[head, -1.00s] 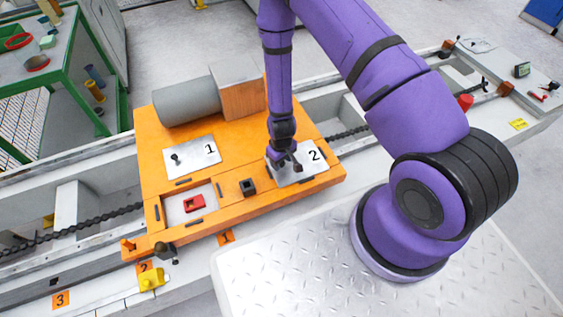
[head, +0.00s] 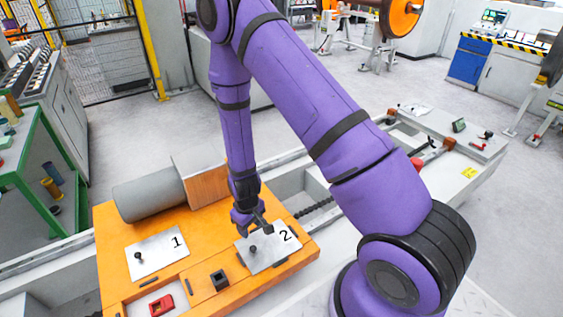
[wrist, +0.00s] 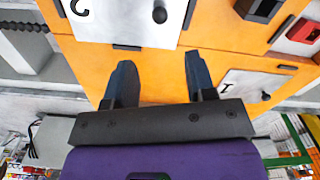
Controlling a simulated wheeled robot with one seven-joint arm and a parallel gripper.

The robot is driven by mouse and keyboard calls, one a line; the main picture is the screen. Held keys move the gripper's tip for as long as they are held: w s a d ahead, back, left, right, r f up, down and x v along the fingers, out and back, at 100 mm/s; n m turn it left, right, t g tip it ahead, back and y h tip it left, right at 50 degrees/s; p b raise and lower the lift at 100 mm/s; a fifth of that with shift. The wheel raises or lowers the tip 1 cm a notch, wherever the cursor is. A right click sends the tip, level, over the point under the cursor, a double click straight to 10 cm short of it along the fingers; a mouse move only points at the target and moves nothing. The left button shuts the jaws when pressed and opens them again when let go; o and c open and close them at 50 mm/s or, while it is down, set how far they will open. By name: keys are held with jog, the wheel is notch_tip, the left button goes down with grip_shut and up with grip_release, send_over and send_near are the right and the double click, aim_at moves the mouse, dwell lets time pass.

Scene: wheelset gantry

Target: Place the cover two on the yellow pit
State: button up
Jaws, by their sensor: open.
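Cover two (head: 283,254), a silvery plate marked 2 with a black knob (head: 253,249), lies flat on the right part of the orange-yellow platform (head: 205,237). It also shows at the top of the wrist view (wrist: 105,22), with its knob (wrist: 160,14). My gripper (head: 255,226) is open and empty, close by cover two near its back edge. In the wrist view my gripper's two fingers (wrist: 160,75) are spread apart, and the knob lies beyond their tips. I cannot pick out a separate yellow pit; what lies under cover two is hidden.
Cover one (head: 160,252) lies to the left, with its own knob. A black block (head: 220,280) and a red block (head: 161,304) sit at the front.

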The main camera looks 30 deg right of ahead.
notch_tip(320, 180, up, 30)
jog(key=d+m+t, duration=0.1)
jog(key=d+t, duration=0.1)
jog(key=s+d+r+m+t, duration=0.1)
jog(key=s+d+r, duration=0.1)
jog(key=s+r, duration=0.8)
jog(key=s+d+r+m+t, duration=0.1)
jog(key=s+d+r+t, duration=0.1)
jog(key=s+r, duration=0.8)
jog(key=shift+s+d+m, duration=0.3)
jog(key=shift+s+d, duration=0.15)
jog(key=shift+s, duration=0.1)
